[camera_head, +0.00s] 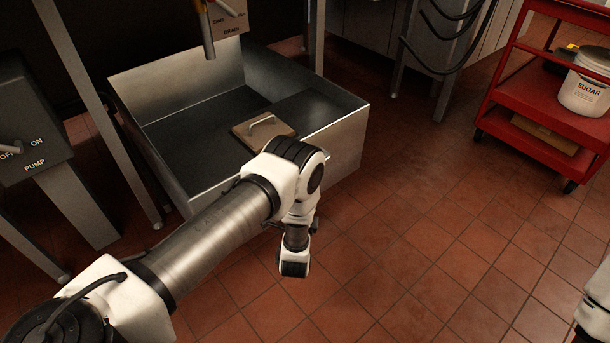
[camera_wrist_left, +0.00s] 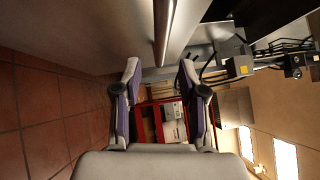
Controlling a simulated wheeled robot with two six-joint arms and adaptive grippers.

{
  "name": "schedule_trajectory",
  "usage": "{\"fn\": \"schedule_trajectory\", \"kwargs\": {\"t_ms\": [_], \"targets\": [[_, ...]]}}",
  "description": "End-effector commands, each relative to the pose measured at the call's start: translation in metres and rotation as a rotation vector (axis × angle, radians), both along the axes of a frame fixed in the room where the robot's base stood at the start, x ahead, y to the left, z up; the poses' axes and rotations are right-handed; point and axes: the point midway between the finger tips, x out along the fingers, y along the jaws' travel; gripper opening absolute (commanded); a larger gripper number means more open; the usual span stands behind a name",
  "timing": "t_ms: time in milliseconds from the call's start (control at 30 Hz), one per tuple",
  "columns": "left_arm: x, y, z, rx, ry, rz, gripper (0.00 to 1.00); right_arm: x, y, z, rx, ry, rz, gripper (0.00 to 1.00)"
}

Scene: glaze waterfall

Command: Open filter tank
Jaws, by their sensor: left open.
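The steel tank (camera_head: 345,140) stands on the floor in the head view, its top partly open. A brownish square plate (camera_head: 283,137) with a raised metal handle (camera_head: 262,122) lies at its near right part. My left arm reaches across the tank's near side. In the head view, its gripper is mostly hidden behind the arm. In the left wrist view, my left gripper (camera_wrist_left: 159,70) is open and nothing is clasped between its fingers. A bright metal edge (camera_wrist_left: 163,30) runs just beyond the fingertips; I cannot tell whether they touch it.
A red cart (camera_head: 545,92) with a sugar bucket (camera_head: 586,88) stands at the right. A pump switch box (camera_head: 30,125) is at the left. A drain pipe (camera_head: 207,35) hangs above the tank. Steel legs flank the tank. The tiled floor (camera_head: 440,230) right of it is clear.

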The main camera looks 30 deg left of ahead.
Motion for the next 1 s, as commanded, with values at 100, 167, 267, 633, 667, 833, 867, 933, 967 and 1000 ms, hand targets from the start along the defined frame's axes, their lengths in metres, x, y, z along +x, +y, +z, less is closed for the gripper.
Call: {"fn": "schedule_trajectory", "kwargs": {"t_ms": [100,167,267,633,667,833,867,933,967,1000], "targets": [[-0.026,-0.011,-0.005,0.001,0.004,-0.002,0.41,0.0,0.0,0.0,0.0,0.0,0.0,0.4],[-0.035,-0.014,-0.006,0.0,0.002,-0.001,0.41,0.0,0.0,0.0,0.0,0.0,0.0,0.4],[-0.043,-0.018,-0.007,0.0,0.001,-0.001,0.41,0.0,0.0,0.0,0.0,0.0,0.0,0.4],[-0.045,-0.018,-0.007,0.0,0.0,0.001,0.41,0.0,0.0,0.0,0.0,0.0,0.0,0.4],[-0.045,-0.018,-0.007,0.0,0.0,0.001,0.41,0.0,0.0,0.0,0.0,0.0,0.0,0.4],[-0.042,-0.018,0.0,0.0,-0.01,0.001,0.41,0.0,0.0,0.002,0.0,0.0,0.0,0.4],[-0.039,-0.017,0.005,0.0,-0.018,0.003,0.41,0.0,0.0,0.003,0.0,0.0,0.0,0.4],[-0.03,-0.011,0.025,0.002,-0.044,0.014,0.41,0.0,0.0,0.007,0.0,0.0,0.0,0.4],[-0.028,-0.005,0.037,0.004,-0.05,0.022,0.41,0.0,0.0,0.011,0.0,0.0,0.0,0.4],[-0.029,0.002,0.054,0.001,-0.028,0.023,0.41,0.0,0.0,0.016,0.0,0.0,0.0,0.4]]}}
